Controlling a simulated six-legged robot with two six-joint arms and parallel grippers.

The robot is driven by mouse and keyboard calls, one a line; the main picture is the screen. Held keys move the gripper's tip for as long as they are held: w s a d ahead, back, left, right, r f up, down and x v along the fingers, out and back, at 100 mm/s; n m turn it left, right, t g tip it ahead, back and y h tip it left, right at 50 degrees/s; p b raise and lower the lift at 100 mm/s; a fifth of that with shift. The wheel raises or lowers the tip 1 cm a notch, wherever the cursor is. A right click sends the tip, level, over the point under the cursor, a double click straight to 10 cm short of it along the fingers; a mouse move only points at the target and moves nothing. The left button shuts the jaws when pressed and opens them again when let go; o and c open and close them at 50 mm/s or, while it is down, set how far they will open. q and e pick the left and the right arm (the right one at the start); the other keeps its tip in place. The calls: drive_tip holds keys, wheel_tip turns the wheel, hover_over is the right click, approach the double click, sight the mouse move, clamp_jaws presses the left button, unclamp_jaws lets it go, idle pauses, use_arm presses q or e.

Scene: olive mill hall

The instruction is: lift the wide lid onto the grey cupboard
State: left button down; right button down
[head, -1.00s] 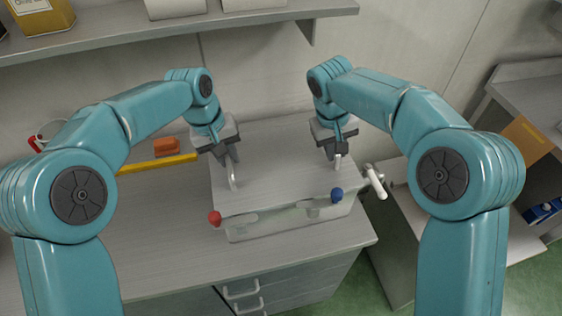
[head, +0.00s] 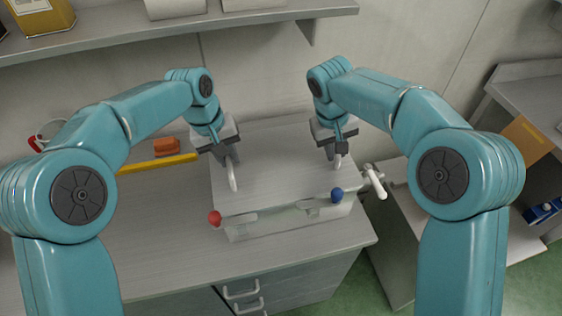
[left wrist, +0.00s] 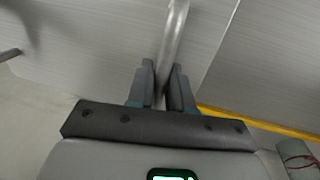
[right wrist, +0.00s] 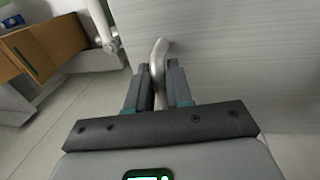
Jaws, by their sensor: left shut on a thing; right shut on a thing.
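The wide lid (head: 285,178) is a flat grey plate with two upright bar handles. It lies level over a pale vessel (head: 290,225) with a red knob and a blue knob at its front edge; whether they touch is unclear. My left gripper (head: 232,161) is shut on the left handle, which shows as a pale bar between the fingers in the left wrist view (left wrist: 172,45). My right gripper (head: 338,153) is shut on the right handle, a bent bar in the right wrist view (right wrist: 159,60). A grey unit with drawer handles (head: 310,290) stands under the vessel; I cannot tell whether it is the grey cupboard.
A yellow bar (head: 160,164) and an orange block (head: 166,146) lie on the worktop at left. A white lever (head: 374,183) sticks out right of the lid. A wall shelf (head: 170,38) runs above. A lower grey surface (head: 420,235) stands at right.

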idle(0.4)
